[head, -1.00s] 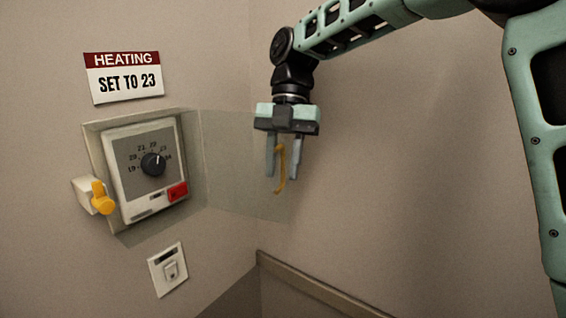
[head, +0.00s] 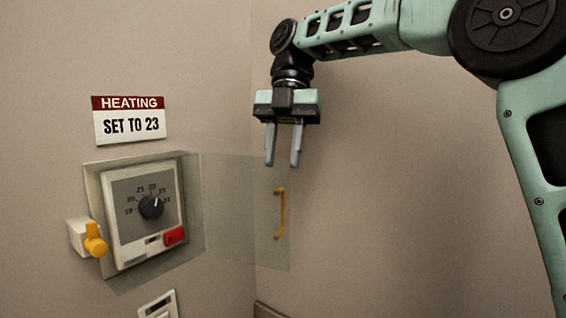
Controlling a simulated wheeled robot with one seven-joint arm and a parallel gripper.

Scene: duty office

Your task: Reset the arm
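My gripper (head: 283,163) hangs pointing down in the upper middle of the head view. Its two fingers are apart with nothing between them. It is above the yellow handle (head: 280,214) of a clear cover (head: 235,215), and apart from it. The cover stands swung open to the right of the heating thermostat (head: 146,213). The thermostat's black dial (head: 151,207) has its pointer up and slightly right, near the numbers 22 and 23. A red button (head: 174,236) sits at its lower right.
A sign (head: 129,120) above the thermostat reads "HEATING SET TO 23". A yellow knob (head: 95,240) on a white block sticks out at the thermostat's left. A white wall switch (head: 158,305) is partly cut off at the bottom. The right wall is bare.

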